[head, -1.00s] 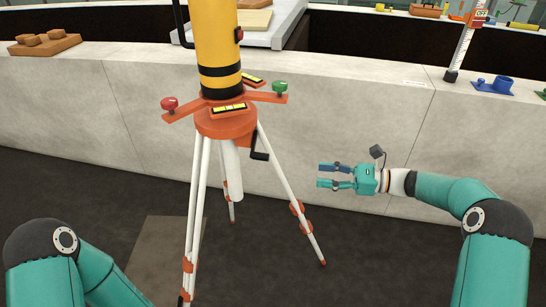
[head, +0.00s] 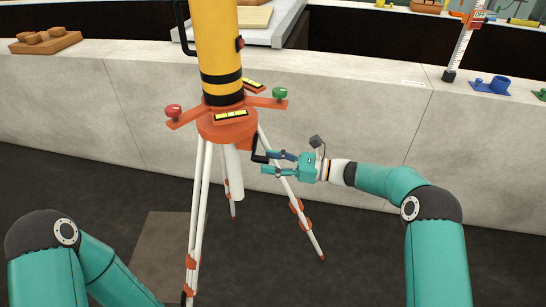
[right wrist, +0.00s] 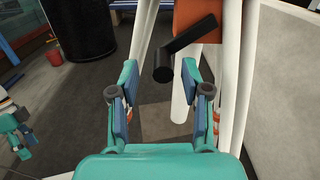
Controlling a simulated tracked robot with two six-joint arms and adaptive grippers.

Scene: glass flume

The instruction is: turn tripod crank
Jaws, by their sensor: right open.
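The tripod (head: 228,127) has an orange head, white legs and a yellow and black column on top. Its black crank (head: 257,150) hangs from the right side of the head. My right gripper (head: 266,163) is open, its fingers pointing left, close by the crank's lower end. In the right wrist view the crank (right wrist: 185,48) ends in a round black handle facing me, ahead of and between the open fingertips (right wrist: 161,75) and slightly above them. I see no grip on it. Of my left arm only links show in the head view; its gripper is out of frame.
A pale concrete wall (head: 360,120) runs behind the tripod. On its top are a wooden block tray (head: 45,42) at left and blue parts (head: 492,85) at right. White tripod legs (head: 300,215) stand near my right gripper. The dark floor is clear at right.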

